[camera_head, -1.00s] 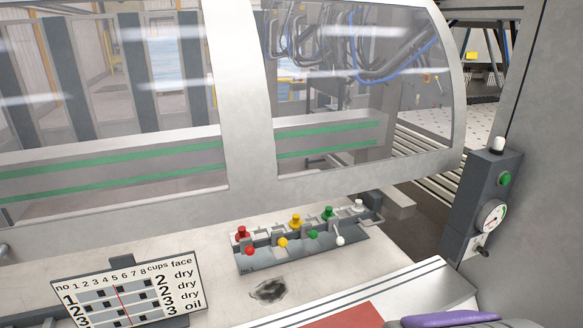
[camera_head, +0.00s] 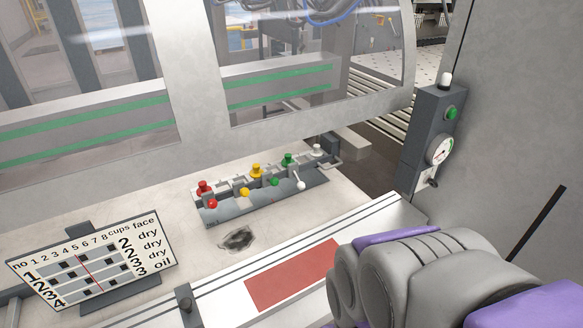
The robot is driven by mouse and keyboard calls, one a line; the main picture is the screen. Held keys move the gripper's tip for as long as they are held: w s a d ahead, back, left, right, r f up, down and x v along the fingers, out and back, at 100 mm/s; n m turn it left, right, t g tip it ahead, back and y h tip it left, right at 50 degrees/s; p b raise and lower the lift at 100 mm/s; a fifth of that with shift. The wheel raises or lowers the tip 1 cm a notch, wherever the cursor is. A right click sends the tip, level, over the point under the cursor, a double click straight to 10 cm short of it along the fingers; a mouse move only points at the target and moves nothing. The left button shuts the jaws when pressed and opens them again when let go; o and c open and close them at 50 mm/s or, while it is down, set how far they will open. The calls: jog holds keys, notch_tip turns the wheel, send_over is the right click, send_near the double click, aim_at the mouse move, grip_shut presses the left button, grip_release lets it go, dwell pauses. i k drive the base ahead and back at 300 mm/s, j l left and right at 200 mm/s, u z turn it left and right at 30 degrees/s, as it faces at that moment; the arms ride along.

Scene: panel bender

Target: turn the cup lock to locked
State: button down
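A dark control box (camera_head: 430,135) stands upright at the right on the grey machine wall. It carries a white cap (camera_head: 446,79), a green button (camera_head: 451,111), a round gauge (camera_head: 439,149) and a small dark switch lever (camera_head: 433,183) at its lower end. No label marks which part is the cup lock, and the lever's setting is too small to read. My arm, grey and purple, fills the lower right, in front of and below the box. My gripper's fingers do not show.
A rail (camera_head: 265,203) with red, yellow, green and white knobs sits on the pale bench. A chart board (camera_head: 90,262) stands at lower left, beside a dark patch (camera_head: 237,238). A red plate (camera_head: 292,273) lies near my arm. A clear guard (camera_head: 300,60) hangs behind.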

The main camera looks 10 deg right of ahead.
aim_at(428, 179)
jog(key=z, duration=1.25)
jog(key=k+l, duration=0.1)
jog(key=l, duration=0.3)
jog(key=k+l+u, duration=0.1)
jog(key=l, duration=0.3)
jog(key=k+l, duration=0.1)
jog(key=l, duration=0.3)
jog(key=i, duration=0.5)
